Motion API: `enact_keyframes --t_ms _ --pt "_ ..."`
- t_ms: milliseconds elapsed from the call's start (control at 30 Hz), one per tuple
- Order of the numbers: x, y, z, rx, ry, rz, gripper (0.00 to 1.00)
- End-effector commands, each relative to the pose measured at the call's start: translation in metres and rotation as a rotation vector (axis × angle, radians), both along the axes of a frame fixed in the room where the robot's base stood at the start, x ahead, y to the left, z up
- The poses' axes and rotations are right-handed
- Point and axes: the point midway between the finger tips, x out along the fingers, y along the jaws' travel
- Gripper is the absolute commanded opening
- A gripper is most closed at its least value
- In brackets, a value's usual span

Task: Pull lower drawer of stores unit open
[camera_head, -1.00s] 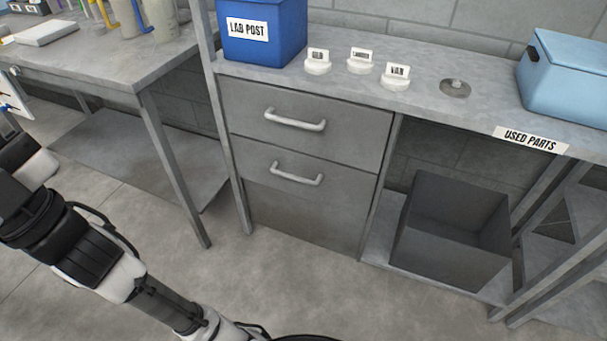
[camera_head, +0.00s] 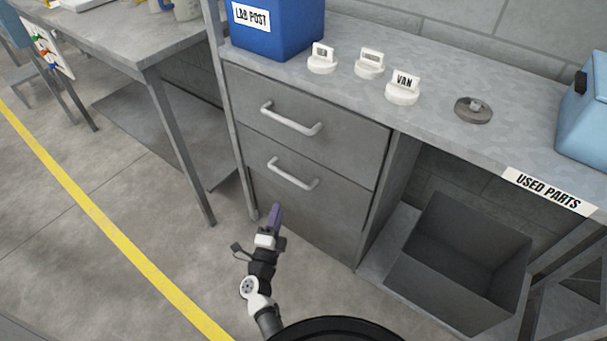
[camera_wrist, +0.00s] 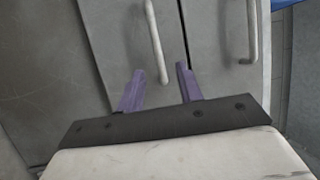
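The stores unit has two closed drawers under a grey worktop. The lower drawer (camera_head: 275,195) has a pale bar handle (camera_head: 292,174); the upper drawer (camera_head: 335,145) has a similar handle (camera_head: 290,119). My gripper (camera_head: 276,213) is in front of the unit, below and a little left of the lower handle in the head view. In the wrist view my gripper (camera_wrist: 159,80) shows two purple fingers apart with nothing between them. The lower handle (camera_wrist: 156,40) stands ahead of the fingers, apart from them, and the upper handle (camera_wrist: 252,30) is to the right.
A blue LAB POST box (camera_head: 270,32), several white label holders such as VAN (camera_head: 403,88), and a round metal piece (camera_head: 473,110) are on the worktop. A grey open bin (camera_head: 450,265) sits at right. A table leg (camera_head: 183,150) stands left. Floor in front is clear.

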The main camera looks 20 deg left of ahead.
Motion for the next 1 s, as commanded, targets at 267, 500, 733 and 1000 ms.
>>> enact_keyframes --t_ms 267,500,733,1000 --pt "0.027 -0.003 -0.002 0.004 0.011 -0.010 0.36" --pt "0.079 0.001 0.007 0.004 0.009 -0.008 0.36" --pt "0.118 0.002 0.014 0.004 0.010 -0.008 0.36" --pt "0.135 0.003 0.018 0.003 0.012 -0.006 0.36"
